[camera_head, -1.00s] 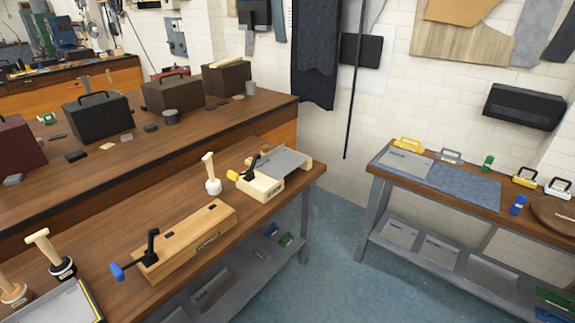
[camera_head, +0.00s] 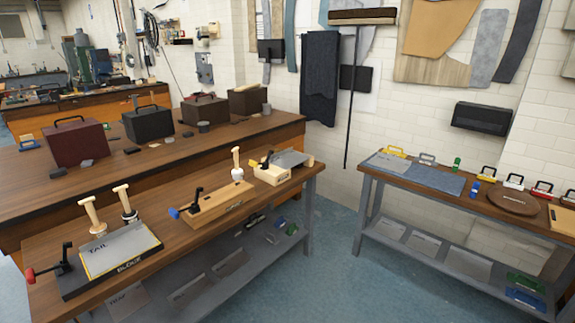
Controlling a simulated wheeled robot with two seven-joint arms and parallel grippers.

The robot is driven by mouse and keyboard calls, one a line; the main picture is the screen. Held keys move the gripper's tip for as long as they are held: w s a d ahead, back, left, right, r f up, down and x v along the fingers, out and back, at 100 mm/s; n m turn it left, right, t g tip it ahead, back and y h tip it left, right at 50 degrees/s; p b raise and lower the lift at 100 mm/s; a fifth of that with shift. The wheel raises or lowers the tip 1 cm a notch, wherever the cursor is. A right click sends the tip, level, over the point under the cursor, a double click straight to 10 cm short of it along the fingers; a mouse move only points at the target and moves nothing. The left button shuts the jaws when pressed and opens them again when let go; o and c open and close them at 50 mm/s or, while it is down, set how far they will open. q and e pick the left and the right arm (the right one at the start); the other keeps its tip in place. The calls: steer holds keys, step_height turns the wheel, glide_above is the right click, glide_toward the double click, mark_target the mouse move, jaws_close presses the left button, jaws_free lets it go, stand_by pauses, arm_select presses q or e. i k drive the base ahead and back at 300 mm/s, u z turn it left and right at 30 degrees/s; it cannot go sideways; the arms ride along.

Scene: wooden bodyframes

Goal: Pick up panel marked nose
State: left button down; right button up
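No panel with a readable "nose" marking shows. A grey panel (camera_head: 392,163) lies flat at the left end of the right-hand table, by a blue-grey cloth; any lettering on it is too small to read. Another grey panel marked TAIL (camera_head: 118,247) lies on a dark block at the near end of the left workbench. Several flat grey panels lie on the lower shelves, among them one on the right table's shelf (camera_head: 427,244) and one under the left bench (camera_head: 231,263), their markings unreadable. Neither of my grippers is in view.
The left workbench (camera_head: 60,214) also holds mallets, a wooden clamp block (camera_head: 218,204) and a vise (camera_head: 270,174). The right-hand table (camera_head: 367,175) holds coloured-handled tools and a round brown board (camera_head: 513,201). Blue floor (camera_head: 335,235) is clear between the two.

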mark_target(286, 159)
steer(key=z, duration=0.55)
steer(key=i, duration=0.95)
steer(key=z, duration=0.65)
steer(key=i, duration=1.6)
steer(key=u, duration=0.55)
steer(key=i, duration=0.75)
steer(key=u, duration=1.4)
steer(key=i, duration=0.65)
steer(key=u, duration=0.6)
